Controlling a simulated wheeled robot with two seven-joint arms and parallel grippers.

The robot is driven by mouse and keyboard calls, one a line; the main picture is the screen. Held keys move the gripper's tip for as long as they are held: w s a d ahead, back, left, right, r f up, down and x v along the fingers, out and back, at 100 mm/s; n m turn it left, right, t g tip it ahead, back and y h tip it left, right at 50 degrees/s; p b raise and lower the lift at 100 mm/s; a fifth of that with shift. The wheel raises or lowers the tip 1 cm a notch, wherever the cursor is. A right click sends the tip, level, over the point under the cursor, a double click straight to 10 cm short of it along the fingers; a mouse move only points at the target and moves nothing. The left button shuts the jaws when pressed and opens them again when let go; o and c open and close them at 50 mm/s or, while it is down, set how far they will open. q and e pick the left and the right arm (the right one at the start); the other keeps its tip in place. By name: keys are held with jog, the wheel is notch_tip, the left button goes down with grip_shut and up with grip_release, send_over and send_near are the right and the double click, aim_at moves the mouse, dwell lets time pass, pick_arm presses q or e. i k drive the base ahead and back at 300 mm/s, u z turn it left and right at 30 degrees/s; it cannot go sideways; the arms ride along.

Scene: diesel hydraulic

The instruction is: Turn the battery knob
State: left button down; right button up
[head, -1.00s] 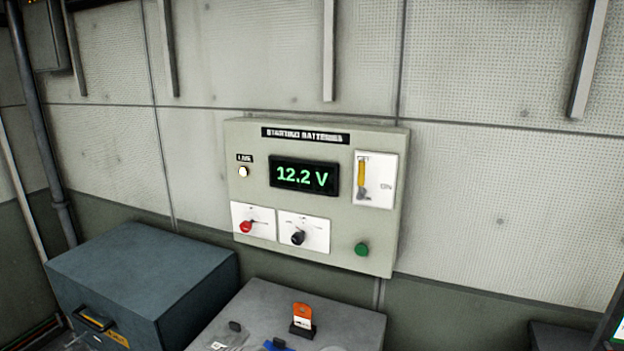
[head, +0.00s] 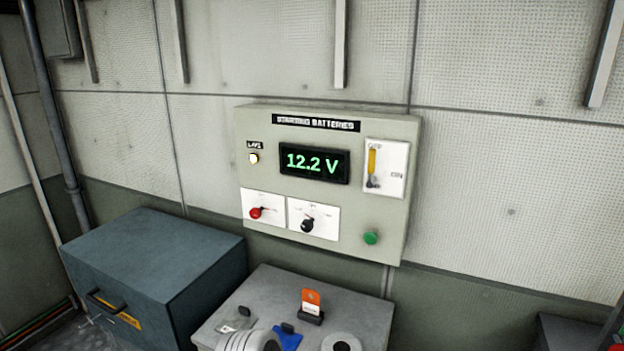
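The grey panel labelled "STARTING BATTERIES" (head: 388,230) is fixed to the wall in the middle of the head view. A red knob (head: 256,212) sits on a white plate at its lower left. A black knob (head: 307,225) sits on a second white plate to the right of it. The plates' small markings are too blurred to read. The display (head: 314,163) reads 12.2 V in green. A yellow and dark lever (head: 373,168) at the upper right stands beside the marks OFF and ON. Neither of my grippers is in view.
The panel also has a lit lamp (head: 253,158) and a green button (head: 370,237). A blue-grey box (head: 150,255) stands at lower left. A grey cabinet top (head: 365,315) below the panel carries an orange tag (head: 311,300) and small items. Nothing blocks the panel front.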

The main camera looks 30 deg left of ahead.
aim_at(307, 225)
jog(key=z, duration=1.15)
jog(key=k, duration=0.85)
jog(key=u, duration=1.25)
jog(key=i, duration=0.5)
